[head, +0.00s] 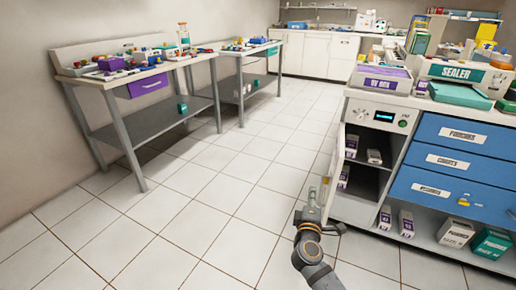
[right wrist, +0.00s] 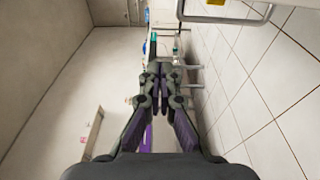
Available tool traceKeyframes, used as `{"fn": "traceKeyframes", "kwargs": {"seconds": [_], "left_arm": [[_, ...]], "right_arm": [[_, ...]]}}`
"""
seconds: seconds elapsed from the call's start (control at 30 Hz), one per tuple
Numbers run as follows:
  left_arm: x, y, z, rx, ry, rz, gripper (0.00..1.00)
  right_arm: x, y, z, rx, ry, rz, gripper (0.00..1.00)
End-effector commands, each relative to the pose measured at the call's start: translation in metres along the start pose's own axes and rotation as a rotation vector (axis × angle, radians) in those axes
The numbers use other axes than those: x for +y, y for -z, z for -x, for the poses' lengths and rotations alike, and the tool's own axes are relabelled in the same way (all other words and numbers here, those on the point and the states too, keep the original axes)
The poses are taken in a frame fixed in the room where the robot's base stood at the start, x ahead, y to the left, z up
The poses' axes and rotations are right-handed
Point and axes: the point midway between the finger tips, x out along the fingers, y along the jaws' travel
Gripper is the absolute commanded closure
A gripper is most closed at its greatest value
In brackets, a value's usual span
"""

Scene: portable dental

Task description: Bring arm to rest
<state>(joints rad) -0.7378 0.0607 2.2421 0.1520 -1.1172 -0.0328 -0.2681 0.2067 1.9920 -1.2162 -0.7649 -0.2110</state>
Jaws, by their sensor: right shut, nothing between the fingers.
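My right arm comes in from the bottom of the head view, with its right gripper (head: 312,197) over the tiled floor, just left of the open cabinet. In the right wrist view the right gripper (right wrist: 163,70) has its two fingers together, with nothing between them. The wrist picture is turned on its side, with the floor tiles at its right. My left arm and left gripper do not show in the head view.
A white cabinet (head: 346,206) with an open compartment and blue drawers (head: 455,143) stands close on the right. Two work tables, a near one (head: 150,113) and a farther one (head: 241,72), stand at the left wall. The tiled floor (head: 200,215) between is clear.

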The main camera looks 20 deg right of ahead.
Motion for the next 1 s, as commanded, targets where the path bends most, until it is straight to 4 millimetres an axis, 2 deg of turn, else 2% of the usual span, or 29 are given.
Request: {"fn": "traceKeyframes", "kwargs": {"seconds": [0.1,0.17,0.27,0.3,0.4,0.5,0.6,0.7,0.83,0.87,1.0], "left_arm": [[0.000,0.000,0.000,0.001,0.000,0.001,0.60],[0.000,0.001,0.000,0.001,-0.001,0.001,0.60],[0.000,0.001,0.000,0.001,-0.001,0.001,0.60],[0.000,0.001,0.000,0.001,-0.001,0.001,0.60],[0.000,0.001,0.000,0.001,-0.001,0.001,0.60],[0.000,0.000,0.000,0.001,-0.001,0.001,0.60],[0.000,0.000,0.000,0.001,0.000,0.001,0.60],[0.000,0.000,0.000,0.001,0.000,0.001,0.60],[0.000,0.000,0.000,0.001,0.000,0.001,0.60],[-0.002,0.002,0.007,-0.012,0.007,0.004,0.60],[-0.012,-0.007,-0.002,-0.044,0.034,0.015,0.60]], "right_arm": [[-0.003,-0.001,0.001,-0.001,0.009,-0.007,1.00],[-0.014,-0.003,0.006,-0.005,0.052,-0.043,1.00],[-0.060,-0.012,0.030,-0.033,0.231,-0.191,1.00],[-0.085,-0.015,0.047,-0.052,0.335,-0.273,1.00],[-0.141,-0.018,0.099,-0.114,0.601,-0.474,1.00],[-0.179,-0.015,0.150,-0.174,0.822,-0.627,1.00],[-0.202,-0.008,0.197,-0.230,1.009,-0.750,1.00],[-0.215,0.000,0.243,-0.284,1.180,-0.856,1.00],[-0.220,0.013,0.300,-0.353,1.393,-0.980,1.00],[-0.213,0.010,0.294,-0.361,1.378,-0.967,1.00],[-0.225,-0.001,0.290,-0.402,1.364,-0.944,1.00]]}}
